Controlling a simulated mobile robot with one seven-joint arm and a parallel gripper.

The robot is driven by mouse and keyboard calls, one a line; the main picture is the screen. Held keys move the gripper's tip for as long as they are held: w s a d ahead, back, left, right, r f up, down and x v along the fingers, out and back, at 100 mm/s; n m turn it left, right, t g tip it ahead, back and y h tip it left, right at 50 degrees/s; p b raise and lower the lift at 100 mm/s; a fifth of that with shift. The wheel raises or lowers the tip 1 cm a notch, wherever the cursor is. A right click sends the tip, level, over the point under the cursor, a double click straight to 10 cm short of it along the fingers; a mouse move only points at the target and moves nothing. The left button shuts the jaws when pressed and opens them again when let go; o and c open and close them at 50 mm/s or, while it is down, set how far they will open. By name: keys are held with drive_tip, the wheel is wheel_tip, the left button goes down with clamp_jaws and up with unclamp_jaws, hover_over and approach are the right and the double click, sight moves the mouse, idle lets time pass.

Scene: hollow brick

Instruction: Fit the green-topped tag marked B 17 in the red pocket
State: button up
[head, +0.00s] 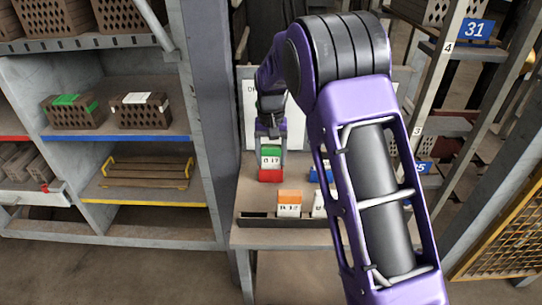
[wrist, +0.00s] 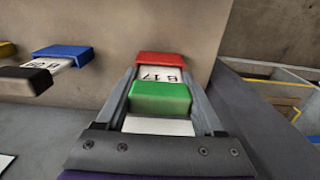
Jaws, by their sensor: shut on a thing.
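The green-topped tag marked B 17 shows in the head view (head: 271,152) and in the wrist view (wrist: 160,98). My gripper (wrist: 162,92) is shut on it, with one finger on each side of the green top; in the head view my gripper (head: 270,133) is above it. The tag is upright over the red pocket (head: 270,176), its white face meeting the pocket's rim. In the wrist view the red pocket (wrist: 161,58) lies right at the end of the white face. How deep the tag's lower end sits is hidden.
A blue pocket (wrist: 62,52) holds a black-topped tag (wrist: 25,80) beside the red one. A yellow pocket (wrist: 7,49) is at the edge. An orange-topped tag (head: 289,202) and a white one (head: 318,204) stand in a dark rack (head: 257,220) in front. Shelving stands on both sides.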

drive_tip(key=shift+f, duration=0.2)
drive_tip(key=o, duration=1.4)
drive_tip(key=shift+c, duration=0.2)
wheel_tip(320, 180, up, 18)
drive_tip(key=p, duration=0.2)
drive_tip(key=shift+f, duration=0.25)
